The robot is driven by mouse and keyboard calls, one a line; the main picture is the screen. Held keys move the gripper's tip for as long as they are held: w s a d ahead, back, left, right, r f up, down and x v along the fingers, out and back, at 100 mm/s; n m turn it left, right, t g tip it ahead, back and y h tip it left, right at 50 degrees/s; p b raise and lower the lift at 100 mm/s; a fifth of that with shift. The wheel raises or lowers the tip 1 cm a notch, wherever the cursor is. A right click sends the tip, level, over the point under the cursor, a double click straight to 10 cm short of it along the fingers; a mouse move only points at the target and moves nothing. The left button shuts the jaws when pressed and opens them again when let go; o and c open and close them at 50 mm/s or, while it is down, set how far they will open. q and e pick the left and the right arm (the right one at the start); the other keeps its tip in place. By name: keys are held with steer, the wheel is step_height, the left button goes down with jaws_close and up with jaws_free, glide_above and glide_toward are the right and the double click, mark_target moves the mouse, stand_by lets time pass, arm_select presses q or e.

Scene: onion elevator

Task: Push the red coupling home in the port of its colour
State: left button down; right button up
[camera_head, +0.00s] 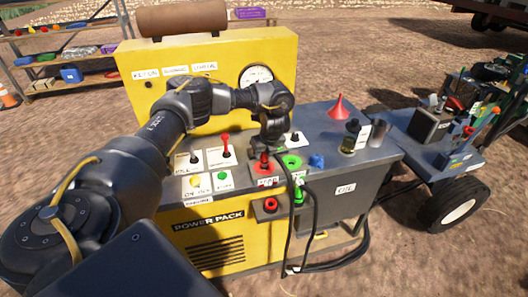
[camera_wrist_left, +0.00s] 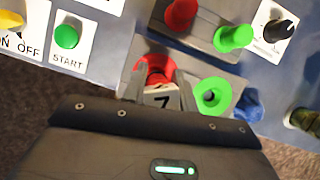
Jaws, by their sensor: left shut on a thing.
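My left gripper (camera_head: 272,143) reaches down over the control panel at the red port (camera_head: 263,165). In the left wrist view the gripper (camera_wrist_left: 160,92) is shut on the red coupling (camera_wrist_left: 158,80), which carries a pale tag with a dark mark. The coupling is mostly hidden by the fingers and is in line with the red port. I cannot tell how deep it sits. The green port (camera_head: 291,162) is just to the right; its open ring also shows in the left wrist view (camera_wrist_left: 211,96). My right gripper is out of view.
A green coupling (camera_head: 299,188) sits at the panel's front edge, beside an empty red-ringed socket (camera_head: 270,205). Black hoses (camera_head: 309,235) hang down the front. Red and green caps (camera_wrist_left: 233,38), a blue item (camera_head: 316,161) and a red funnel (camera_head: 339,108) are nearby.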

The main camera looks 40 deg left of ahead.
arm_select(q)
steer(key=shift+a+p, duration=0.1)
steer(key=shift+p, duration=0.4)
stand_by(0.9)
steer(key=shift+f+b, duration=0.35)
steer(key=shift+f, duration=0.75)
stand_by(0.8)
steer(key=shift+f+p, duration=0.6)
steer(key=shift+f, duration=0.05)
stand_by(4.1)
